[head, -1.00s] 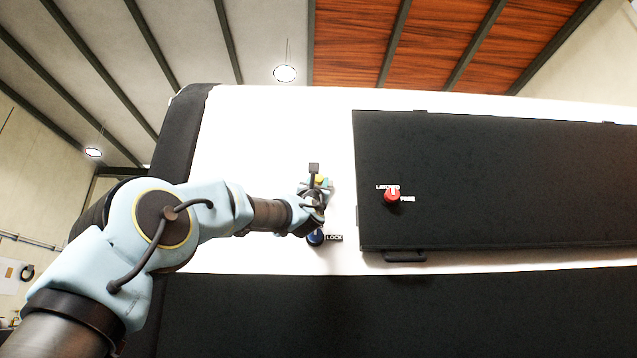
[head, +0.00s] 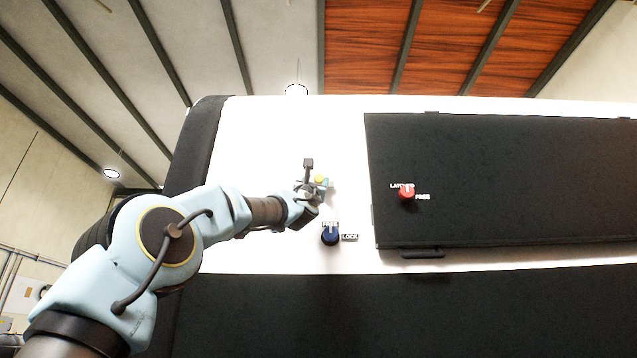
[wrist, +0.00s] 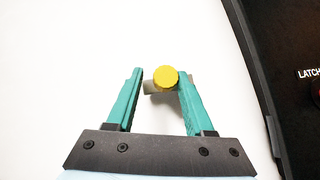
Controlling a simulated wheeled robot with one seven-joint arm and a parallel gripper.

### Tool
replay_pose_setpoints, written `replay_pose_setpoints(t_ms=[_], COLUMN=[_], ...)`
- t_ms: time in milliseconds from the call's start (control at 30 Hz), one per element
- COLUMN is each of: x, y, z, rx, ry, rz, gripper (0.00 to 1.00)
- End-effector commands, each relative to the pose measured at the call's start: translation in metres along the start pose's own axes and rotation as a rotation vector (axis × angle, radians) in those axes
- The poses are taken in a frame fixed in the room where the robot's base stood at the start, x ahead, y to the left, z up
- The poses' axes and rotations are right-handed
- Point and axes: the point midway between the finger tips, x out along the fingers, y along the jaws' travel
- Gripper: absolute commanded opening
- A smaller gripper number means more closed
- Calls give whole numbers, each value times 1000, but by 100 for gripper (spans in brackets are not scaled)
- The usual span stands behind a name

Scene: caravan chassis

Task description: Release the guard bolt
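A round yellow knob (wrist: 165,77), which I take to be the guard bolt, stands out from the white wall with a small grey piece behind it. In the wrist view it lies between my fingertips, close against the right finger; whether it touches is unclear. A clear gap separates it from the left finger. My gripper (wrist: 160,80) is open, with teal fingers spread. In the head view the yellow knob (head: 320,181) shows just beyond my gripper (head: 318,187), which partly hides the area around it.
A blue knob (head: 330,236) marked FREE above and LOCK at right sits below my gripper. A red knob (head: 407,194) marked LATCHED and FREE is on the black panel (head: 500,180) to the right. This panel has a handle (head: 422,253) below. White wall left of the gripper is clear.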

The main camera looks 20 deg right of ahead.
Motion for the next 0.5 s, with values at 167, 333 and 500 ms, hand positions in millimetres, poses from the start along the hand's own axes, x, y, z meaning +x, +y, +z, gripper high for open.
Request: replay_pose_setpoints(t_ms=[167,333,500], x=[0,0,-6], y=[0,-1,-2], z=[-1,0,-1], rx=[0,0,0], ry=[1,1,0], rz=[0,-2,-3], gripper=[66,66,66])
